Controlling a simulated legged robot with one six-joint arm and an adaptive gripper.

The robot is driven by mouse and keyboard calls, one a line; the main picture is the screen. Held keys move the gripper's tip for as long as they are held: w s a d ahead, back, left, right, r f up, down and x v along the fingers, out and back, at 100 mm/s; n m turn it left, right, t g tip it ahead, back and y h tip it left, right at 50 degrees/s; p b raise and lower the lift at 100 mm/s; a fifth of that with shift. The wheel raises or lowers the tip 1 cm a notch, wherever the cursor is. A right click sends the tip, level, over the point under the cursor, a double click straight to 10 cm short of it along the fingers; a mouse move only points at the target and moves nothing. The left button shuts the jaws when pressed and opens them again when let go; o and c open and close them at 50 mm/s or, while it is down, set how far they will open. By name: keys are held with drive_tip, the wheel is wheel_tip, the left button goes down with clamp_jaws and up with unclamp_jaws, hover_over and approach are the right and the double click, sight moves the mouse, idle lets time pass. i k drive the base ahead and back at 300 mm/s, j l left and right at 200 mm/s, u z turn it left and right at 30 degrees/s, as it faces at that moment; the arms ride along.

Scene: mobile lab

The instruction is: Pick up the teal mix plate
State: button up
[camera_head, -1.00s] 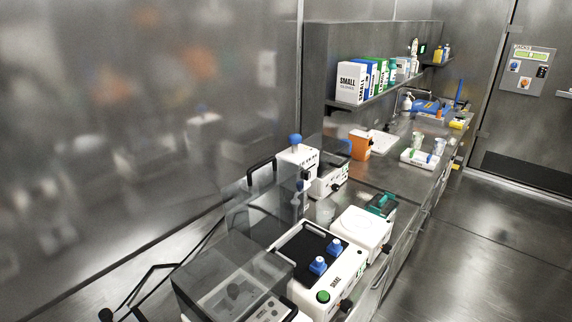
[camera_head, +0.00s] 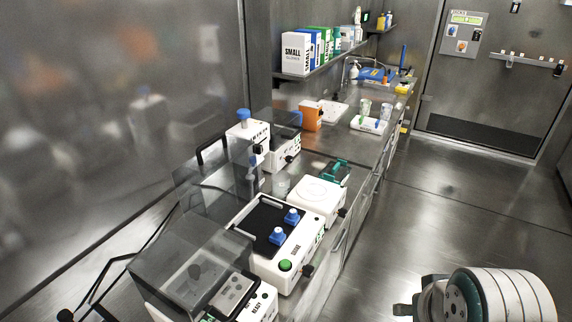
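A small teal item (camera_head: 336,171), which may be the teal mix plate, sits on the metal bench (camera_head: 320,150). It is behind and to the right of a white device with a round top (camera_head: 315,196). Dark parts show on or around it, and it is too small to make out its exact shape. My gripper's fingers do not show. A pale cylindrical link of my arm is at the bottom right, well apart from the teal item.
A white shaker with blue-capped vessels (camera_head: 279,252) and a clear-lidded device (camera_head: 192,265) stand on the near bench. An orange container (camera_head: 311,115) and a white tray (camera_head: 368,125) are farther back. A shelf (camera_head: 320,66) hangs above. The floor (camera_head: 440,215) at right is clear.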

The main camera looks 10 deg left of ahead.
sight(327, 177)
drive_tip(key=i+l+u, duration=0.1)
drive_tip(key=i+l, duration=0.65)
drive_tip(key=i, duration=0.25)
drive_tip(key=i+l, duration=0.8)
drive_tip(key=i, duration=0.15)
drive_tip(key=j+u, duration=0.05)
